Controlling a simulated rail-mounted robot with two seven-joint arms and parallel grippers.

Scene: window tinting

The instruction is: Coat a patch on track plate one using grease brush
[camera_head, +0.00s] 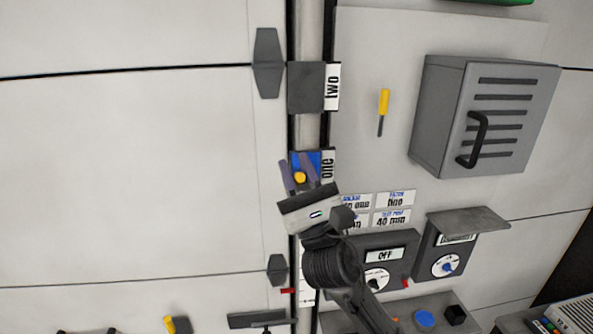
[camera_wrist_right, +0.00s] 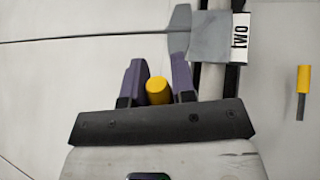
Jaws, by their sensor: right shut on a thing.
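My right gripper (camera_head: 298,168) is shut on a yellow-handled tool (camera_head: 299,178), likely the grease brush; its yellow end also shows between the purple fingers in the right wrist view (camera_wrist_right: 158,91). The tool's far end is hidden, so I cannot tell whether it touches the plate. Track plate one (camera_head: 315,155), beside the label "one" (camera_head: 328,166), shows a blue area and is partly covered by the fingers. Plate two (camera_head: 306,87) is plain grey, above it on the vertical rail; it also shows in the right wrist view (camera_wrist_right: 212,40). My left gripper is not in view.
Another yellow-handled tool (camera_head: 383,104) hangs on the wall at right. A grey vented cabinet (camera_head: 440,118) juts out farther right. An "OFF" dial box (camera_head: 376,262) and a hooded dial box (camera_head: 450,257) are below. The pale panel left of the rail is clear.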

